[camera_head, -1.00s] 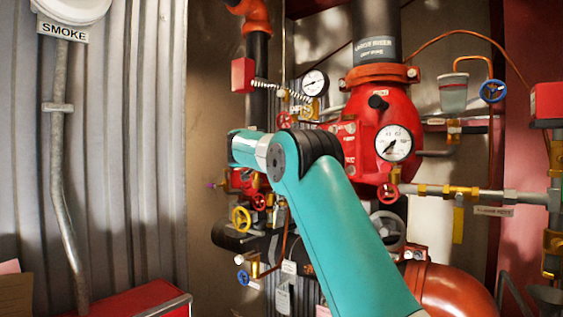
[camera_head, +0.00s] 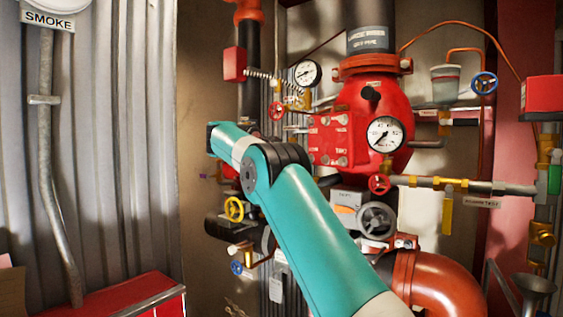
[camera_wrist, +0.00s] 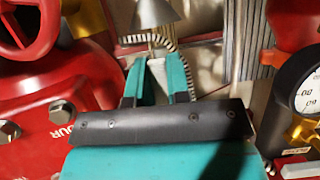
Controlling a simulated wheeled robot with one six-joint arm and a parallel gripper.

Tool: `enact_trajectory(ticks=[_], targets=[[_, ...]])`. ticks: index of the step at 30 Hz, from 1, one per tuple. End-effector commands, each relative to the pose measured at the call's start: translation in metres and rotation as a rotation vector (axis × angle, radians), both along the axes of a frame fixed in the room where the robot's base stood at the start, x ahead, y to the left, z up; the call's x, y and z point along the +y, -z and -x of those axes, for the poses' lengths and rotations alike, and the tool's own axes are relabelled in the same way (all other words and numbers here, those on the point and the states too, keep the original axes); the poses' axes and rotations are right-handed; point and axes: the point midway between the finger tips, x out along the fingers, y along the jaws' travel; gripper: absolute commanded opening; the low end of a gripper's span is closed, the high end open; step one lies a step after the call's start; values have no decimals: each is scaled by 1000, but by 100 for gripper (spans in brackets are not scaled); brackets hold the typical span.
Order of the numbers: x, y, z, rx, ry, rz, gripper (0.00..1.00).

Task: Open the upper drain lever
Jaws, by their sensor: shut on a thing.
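My gripper (camera_wrist: 156,77) shows in the wrist view with its two teal fingers a little apart, closed on a pale, narrow thing (camera_wrist: 157,76). Only a small part of that thing shows, so I cannot tell for sure that it is the upper drain lever. A grey cone (camera_wrist: 158,12) with a thin stem is just beyond the fingertips, near a coiled, striped hose (camera_wrist: 150,42). In the head view my teal arm reaches to the left in front of the pipes, and my gripper is hidden behind it. I cannot pick out the upper drain lever there.
The red valve body (camera_head: 370,105) with a white gauge (camera_head: 385,134) stands right of my arm. A yellow handwheel (camera_head: 234,209) and a grey handwheel (camera_head: 377,220) sit lower. A yellow lever (camera_head: 447,213) hangs from the right pipe. A red box (camera_head: 150,295) stands lower left.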

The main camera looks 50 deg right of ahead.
Motion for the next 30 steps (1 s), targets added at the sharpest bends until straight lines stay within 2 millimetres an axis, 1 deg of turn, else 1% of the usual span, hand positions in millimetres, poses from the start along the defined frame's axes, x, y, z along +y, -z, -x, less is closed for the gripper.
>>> enact_trajectory(ticks=[6,18,19,20,21,22,30], targets=[[0,1,1,38,-1,2,0],[0,1,2,44,-1,2,0],[0,1,2,44,-1,3,24],[0,1,2,43,-1,3,31],[0,1,2,43,-1,3,40],[0,1,2,43,-1,3,43],[0,0,2,40,1,3,43]])
